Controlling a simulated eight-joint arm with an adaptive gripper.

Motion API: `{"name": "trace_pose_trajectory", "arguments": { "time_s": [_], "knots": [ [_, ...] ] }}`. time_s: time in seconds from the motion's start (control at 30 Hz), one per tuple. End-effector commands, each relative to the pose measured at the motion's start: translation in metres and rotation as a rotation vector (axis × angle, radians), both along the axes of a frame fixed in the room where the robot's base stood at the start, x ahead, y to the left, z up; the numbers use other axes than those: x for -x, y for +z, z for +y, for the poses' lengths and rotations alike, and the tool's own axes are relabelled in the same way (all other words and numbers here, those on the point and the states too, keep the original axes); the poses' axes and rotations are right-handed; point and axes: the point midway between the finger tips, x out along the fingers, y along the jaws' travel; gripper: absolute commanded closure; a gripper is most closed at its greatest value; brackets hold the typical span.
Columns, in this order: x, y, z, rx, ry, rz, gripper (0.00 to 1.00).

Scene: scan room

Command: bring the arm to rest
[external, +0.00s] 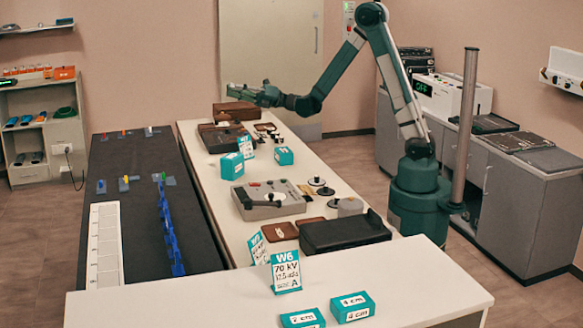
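My arm (330,72) is green and white. My gripper (246,92) is stretched out to the left, above the far end of the long table. It appears to be in the air, clear of the brown boxes there. The fingers are too small to tell whether they are open or shut, and I see nothing held in them.
The long table (213,184) carries a grey device (268,200), a black case (345,233) and several teal blocks. A dark bench (135,226) stands to its left. A metal post (467,125) stands beside my base. A white counter (410,277) is in front.

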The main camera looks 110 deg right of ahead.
Motion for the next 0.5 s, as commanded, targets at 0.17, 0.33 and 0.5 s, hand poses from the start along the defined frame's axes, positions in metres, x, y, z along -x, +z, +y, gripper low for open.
{"name": "trace_pose_trajectory", "arguments": {
  "time_s": [0.17, 0.33, 0.5],
  "knots": [
    [-0.015, 0.040, 0.020, -0.139, -0.031, -0.028, 0.82],
    [-0.025, 0.070, 0.038, -0.280, -0.058, -0.050, 0.82],
    [-0.030, 0.093, 0.057, -0.426, -0.081, -0.065, 0.82]
  ]
}}
